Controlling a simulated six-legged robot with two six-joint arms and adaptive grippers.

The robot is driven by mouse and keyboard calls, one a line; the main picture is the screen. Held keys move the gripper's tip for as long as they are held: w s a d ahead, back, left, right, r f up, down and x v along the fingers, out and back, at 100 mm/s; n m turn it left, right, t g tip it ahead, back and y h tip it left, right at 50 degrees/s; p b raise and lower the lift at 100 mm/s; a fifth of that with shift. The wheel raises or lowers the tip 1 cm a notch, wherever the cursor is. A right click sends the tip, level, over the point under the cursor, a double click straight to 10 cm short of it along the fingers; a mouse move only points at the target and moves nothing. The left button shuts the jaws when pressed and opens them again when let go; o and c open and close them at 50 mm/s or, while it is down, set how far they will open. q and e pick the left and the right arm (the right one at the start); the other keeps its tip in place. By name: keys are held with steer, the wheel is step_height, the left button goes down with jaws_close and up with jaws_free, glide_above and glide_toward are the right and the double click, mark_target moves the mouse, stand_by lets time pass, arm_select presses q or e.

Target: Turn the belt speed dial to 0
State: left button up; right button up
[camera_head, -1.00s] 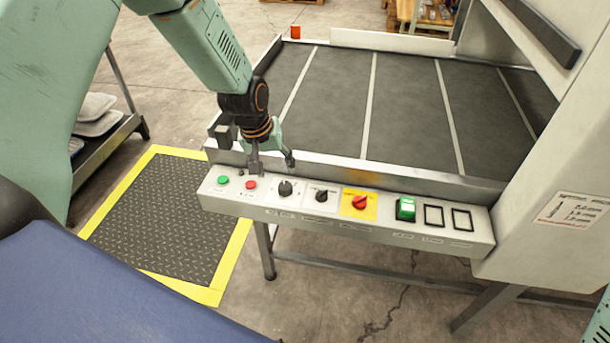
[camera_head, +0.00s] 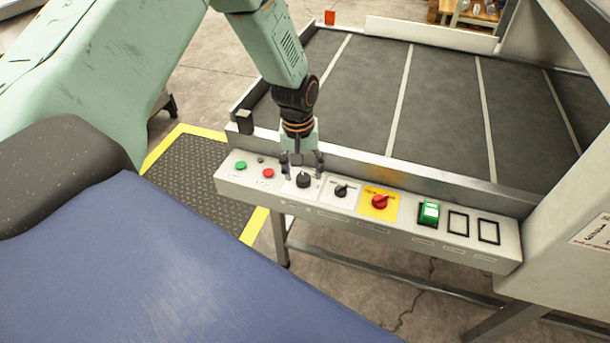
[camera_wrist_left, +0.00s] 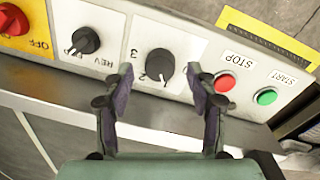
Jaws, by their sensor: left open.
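The belt speed dial, a black round knob (camera_head: 303,181) on a white plate, sits on the control panel. It also shows in the left wrist view (camera_wrist_left: 160,63), with the numerals 3 and 2 readable beside it and a light pointer mark at its lower edge. The exact value is too small to tell. My left gripper (camera_head: 302,167) is open above the dial, pointing down, with one finger on each side. In the left wrist view its fingertips (camera_wrist_left: 163,80) are apart from the knob, with gaps on both sides. My right gripper is out of view.
Beside the dial are a red stop button (camera_head: 268,173), a green start button (camera_head: 240,165), a second black knob (camera_head: 341,190) marked REV, a red switch on yellow (camera_head: 379,202) and a green rocker (camera_head: 429,212). The dark conveyor belt (camera_head: 440,115) lies behind the panel's metal rail.

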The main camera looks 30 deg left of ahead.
arm_select(q)
steer(key=shift+f, duration=0.55)
steer(key=shift+s+a+f, duration=0.1)
steer(key=shift+a+f, duration=0.05)
steer(key=shift+f, duration=0.15)
steer(key=shift+d, duration=0.2)
steer(key=shift+c, duration=0.9)
steer(key=shift+a, duration=0.15)
steer(key=c, duration=0.8)
steer(key=shift+c, duration=0.8)
